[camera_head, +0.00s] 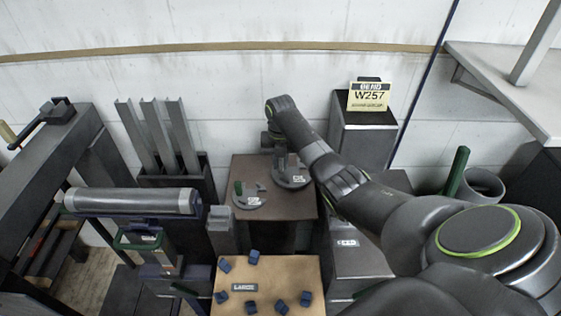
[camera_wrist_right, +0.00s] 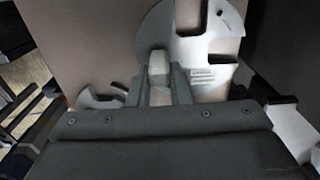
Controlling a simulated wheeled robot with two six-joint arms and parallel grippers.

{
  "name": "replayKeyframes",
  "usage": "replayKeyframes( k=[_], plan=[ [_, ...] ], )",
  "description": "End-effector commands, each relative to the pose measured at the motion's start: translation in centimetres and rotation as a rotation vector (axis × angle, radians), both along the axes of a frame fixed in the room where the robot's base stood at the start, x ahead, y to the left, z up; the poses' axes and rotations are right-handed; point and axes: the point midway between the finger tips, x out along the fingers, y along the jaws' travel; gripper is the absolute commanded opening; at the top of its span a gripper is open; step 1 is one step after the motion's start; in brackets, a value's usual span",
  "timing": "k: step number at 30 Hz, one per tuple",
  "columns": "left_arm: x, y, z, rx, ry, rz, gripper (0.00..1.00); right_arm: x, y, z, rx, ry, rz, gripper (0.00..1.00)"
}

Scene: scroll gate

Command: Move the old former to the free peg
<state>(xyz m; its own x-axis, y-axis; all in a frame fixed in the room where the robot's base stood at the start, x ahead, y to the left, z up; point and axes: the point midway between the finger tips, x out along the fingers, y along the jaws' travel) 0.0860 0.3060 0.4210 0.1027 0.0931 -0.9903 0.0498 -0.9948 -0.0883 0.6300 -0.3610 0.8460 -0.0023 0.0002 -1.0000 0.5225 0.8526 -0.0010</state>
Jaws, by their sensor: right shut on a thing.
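A round grey former (camera_head: 291,182) with a notched rim and a white label sits on a brown-topped stand (camera_head: 262,163). My right gripper (camera_head: 281,160) is over it, shut on its upright grip. In the right wrist view the fingers (camera_wrist_right: 160,85) close around a pale post on the notched disc (camera_wrist_right: 205,45). A second grey former (camera_head: 248,201) with a green upright part lies to its left on the same stand; its edge shows in the wrist view (camera_wrist_right: 98,98). I cannot make out a free peg. My left gripper is not in view.
A tan board (camera_head: 268,283) with several small blue blocks is in front. A grey roller (camera_head: 130,200) lies at left, near a rack with upright channels (camera_head: 160,140). A yellow W257 sign (camera_head: 368,97) stands on a dark cabinet (camera_head: 361,140) behind my arm.

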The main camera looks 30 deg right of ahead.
Motion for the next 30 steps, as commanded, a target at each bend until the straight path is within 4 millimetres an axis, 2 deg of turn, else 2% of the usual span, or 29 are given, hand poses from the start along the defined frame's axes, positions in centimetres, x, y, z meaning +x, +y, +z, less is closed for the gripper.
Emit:
replayKeyframes(
  k=[11,12,18,26,30],
  plan=[
    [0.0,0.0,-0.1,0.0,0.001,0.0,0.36,0.1,0.0,-0.2,-0.001,-0.004,0.001,0.0],
    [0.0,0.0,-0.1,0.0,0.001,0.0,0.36,0.1,0.0,-0.2,-0.001,-0.004,0.001,0.19],
    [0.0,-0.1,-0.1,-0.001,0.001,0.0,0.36,0.1,0.0,-0.3,-0.001,-0.003,0.001,0.43],
    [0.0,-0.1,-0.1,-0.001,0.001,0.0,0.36,-0.1,0.0,-0.5,0.001,0.003,0.0,0.43],
    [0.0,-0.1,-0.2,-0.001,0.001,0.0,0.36,0.0,0.0,0.6,0.001,-0.001,0.0,0.43]
  ],
)
